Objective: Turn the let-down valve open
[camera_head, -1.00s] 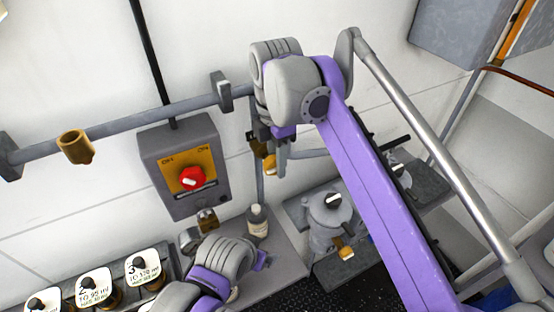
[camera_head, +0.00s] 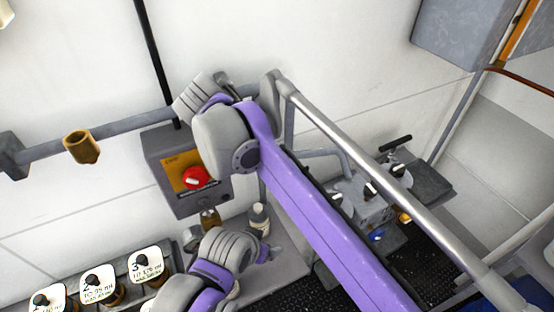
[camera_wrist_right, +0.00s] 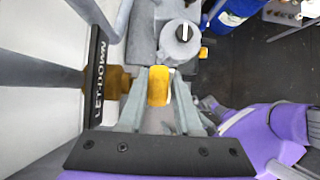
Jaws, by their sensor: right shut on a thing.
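In the right wrist view, the let-down valve (camera_wrist_right: 118,82) is a brass fitting beside a black LET-DOWN plate (camera_wrist_right: 97,78). Its yellow-orange handle (camera_wrist_right: 158,86) lies between the fingers of my right gripper (camera_wrist_right: 159,80), which is shut on it. In the head view my right arm hides the valve and the right gripper. My left arm's wrist shows low in the head view, left of centre.
A grey box (camera_head: 164,150) with a red knob (camera_head: 196,177) hangs on the wall beside my right arm. A brass cup (camera_head: 82,147) sits on the rail to the left. A small bottle (camera_head: 259,217) stands by my left wrist.

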